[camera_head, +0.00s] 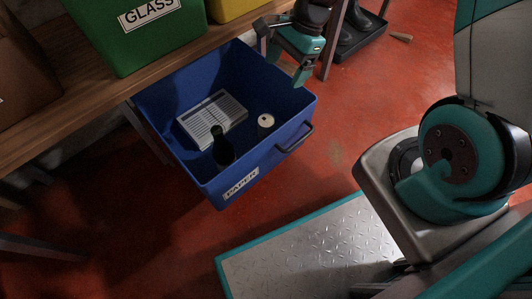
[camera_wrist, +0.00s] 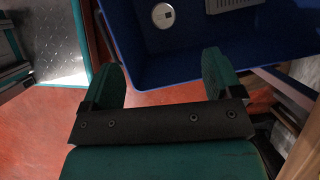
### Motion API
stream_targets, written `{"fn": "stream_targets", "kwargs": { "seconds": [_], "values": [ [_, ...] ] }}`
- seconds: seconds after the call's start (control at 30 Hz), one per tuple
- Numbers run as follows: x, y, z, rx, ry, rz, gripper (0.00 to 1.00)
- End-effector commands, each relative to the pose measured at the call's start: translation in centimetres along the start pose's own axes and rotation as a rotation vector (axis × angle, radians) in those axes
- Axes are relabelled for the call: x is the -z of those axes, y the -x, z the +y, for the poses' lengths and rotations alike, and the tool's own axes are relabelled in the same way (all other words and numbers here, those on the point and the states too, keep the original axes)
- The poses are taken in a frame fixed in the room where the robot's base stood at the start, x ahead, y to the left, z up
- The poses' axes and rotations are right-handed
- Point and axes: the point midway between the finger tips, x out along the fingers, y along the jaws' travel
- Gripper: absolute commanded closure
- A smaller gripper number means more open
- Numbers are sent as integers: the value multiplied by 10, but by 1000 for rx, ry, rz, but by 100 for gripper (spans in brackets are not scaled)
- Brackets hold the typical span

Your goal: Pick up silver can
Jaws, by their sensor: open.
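A pale, round-topped can (camera_head: 266,121), likely the silver can, stands in the blue bin (camera_head: 306,106) labelled PAPER, on its right side. In the wrist view its round light top (camera_wrist: 163,15) shows near the upper edge, inside the blue bin. My gripper (camera_head: 282,56) is above the bin's far right rim, apart from the can. In the wrist view my gripper (camera_wrist: 161,60) has its two teal fingers spread with nothing between them. The can lies beyond the fingertips.
The bin also holds a dark green bottle (camera_head: 222,150) and a white slatted object (camera_head: 212,118). A green GLASS bin (camera_head: 150,45) and a yellow bin (camera_head: 228,8) stand on a wooden shelf (camera_head: 100,100) behind.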

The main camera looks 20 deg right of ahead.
Motion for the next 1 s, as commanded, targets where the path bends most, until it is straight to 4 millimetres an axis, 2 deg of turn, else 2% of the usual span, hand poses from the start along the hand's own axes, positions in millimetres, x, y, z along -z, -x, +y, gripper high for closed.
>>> {"fn": "stream_targets", "kwargs": {
  "seconds": [0.03, 0.17, 0.27, 0.6, 0.73, 1.0],
  "values": [
    [14, -20, 1, -2, -58, -2, 15],
    [27, -38, 0, -2, -143, -3, 15],
    [29, -55, 1, -4, -157, -3, 15],
    [29, -132, 1, -3, -153, -2, 15],
    [28, -150, 1, -3, -152, -2, 15],
    [27, -161, 0, -2, -152, -2, 15]
  ]
}}
